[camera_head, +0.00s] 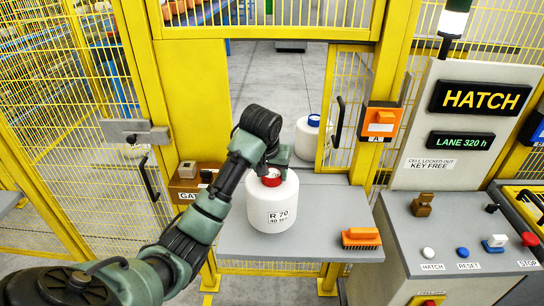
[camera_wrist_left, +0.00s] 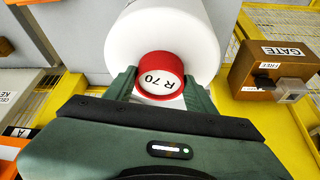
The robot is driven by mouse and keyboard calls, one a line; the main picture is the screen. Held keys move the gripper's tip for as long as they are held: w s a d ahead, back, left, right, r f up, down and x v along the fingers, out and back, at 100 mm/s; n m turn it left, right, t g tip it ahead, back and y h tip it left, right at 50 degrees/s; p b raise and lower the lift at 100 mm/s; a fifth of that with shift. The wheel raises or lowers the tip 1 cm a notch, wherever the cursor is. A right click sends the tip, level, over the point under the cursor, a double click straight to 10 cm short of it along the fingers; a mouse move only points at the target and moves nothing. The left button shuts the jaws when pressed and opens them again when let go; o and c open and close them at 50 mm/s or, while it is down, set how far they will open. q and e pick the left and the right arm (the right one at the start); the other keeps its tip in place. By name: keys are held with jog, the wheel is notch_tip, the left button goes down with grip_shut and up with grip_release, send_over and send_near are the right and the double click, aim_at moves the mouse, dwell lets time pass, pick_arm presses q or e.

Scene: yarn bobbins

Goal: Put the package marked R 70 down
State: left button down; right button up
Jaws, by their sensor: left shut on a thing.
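The package marked R 70 (camera_head: 272,208) is a white bobbin with a red core end. It stands upright on, or just above, the grey shelf (camera_head: 240,240) in front of the hatch opening; I cannot tell whether its base touches. My left gripper (camera_head: 272,176) reaches it from above and is shut on its red top. My right gripper is not in view.
An orange brush (camera_head: 361,238) lies on the shelf to the right. A white bobbin with a blue top (camera_head: 313,121) stands beyond the hatch opening. A brown GATE box (camera_head: 190,185) is at the left. The control panel (camera_head: 440,235) with buttons stands at the right. Yellow mesh fencing surrounds the opening.

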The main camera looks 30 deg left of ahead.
aim_at(272, 186)
pick_arm(q)
jog(key=shift+w+f+p, duration=0.1)
jog(key=shift+f+p, duration=0.55)
jog(key=shift+f, duration=1.85)
jog(key=c, duration=0.5)
grip_release()
jog(key=shift+d+f, duration=0.1)
jog(key=shift+f, duration=0.1)
jog(key=shift+s+r, duration=0.1)
jog(key=shift+s, duration=0.15)
